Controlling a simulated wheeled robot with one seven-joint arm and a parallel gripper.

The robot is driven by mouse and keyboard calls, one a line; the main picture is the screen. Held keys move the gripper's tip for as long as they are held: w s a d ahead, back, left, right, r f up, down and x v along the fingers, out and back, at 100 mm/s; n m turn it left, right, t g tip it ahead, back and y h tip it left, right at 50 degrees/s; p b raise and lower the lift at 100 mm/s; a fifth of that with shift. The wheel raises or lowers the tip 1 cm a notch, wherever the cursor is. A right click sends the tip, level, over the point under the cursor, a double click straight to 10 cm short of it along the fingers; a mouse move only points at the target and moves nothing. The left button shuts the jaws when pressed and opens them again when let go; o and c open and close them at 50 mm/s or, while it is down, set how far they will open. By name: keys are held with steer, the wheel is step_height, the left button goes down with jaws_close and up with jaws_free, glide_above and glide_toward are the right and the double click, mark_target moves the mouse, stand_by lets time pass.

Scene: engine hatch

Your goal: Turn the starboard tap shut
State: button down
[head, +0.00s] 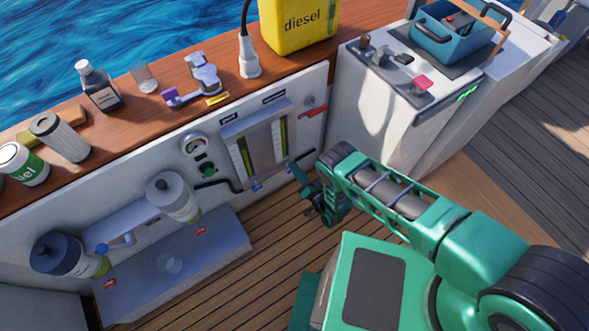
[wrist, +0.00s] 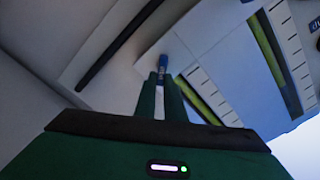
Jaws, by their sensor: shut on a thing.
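The panel on the white wall carries two upright yellow-green sight tubes, a left one (head: 245,157) and a right one (head: 283,134). A blue-handled tap (head: 257,184) sits below the left tube. In the wrist view my gripper (wrist: 162,85) is shut on a small blue handle (wrist: 163,63), which I take to be the starboard tap. Its tip shows between the fingertips; how far it is turned I cannot tell.
A red lever (head: 313,108) is on the wall above right. The white console (head: 385,130) stands right of my arm. The plank floor ahead is clear.

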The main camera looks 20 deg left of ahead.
steer(key=m, duration=0.4)
steer(key=shift+w+d+f+m, duration=0.3)
steer(key=shift+w+d+f, duration=0.05)
steer(key=shift+d, duration=0.05)
steer(key=shift+f+m, duration=0.15)
steer(key=shift+m, duration=0.6)
steer(key=shift+f+m, duration=0.15)
steer(key=shift+m, duration=0.6)
steer(key=shift+s+f, duration=0.1)
steer(key=c, duration=1.9)
jaws_free()
steer(key=shift+c, duration=0.2)
steer(key=shift+o, duration=0.5)
steer(key=shift+a+m, duration=0.1)
steer(key=shift+m, duration=0.2)
steer(key=v, duration=1)
steer(key=shift+s+d, duration=0.25)
steer(key=shift+d, duration=0.05)
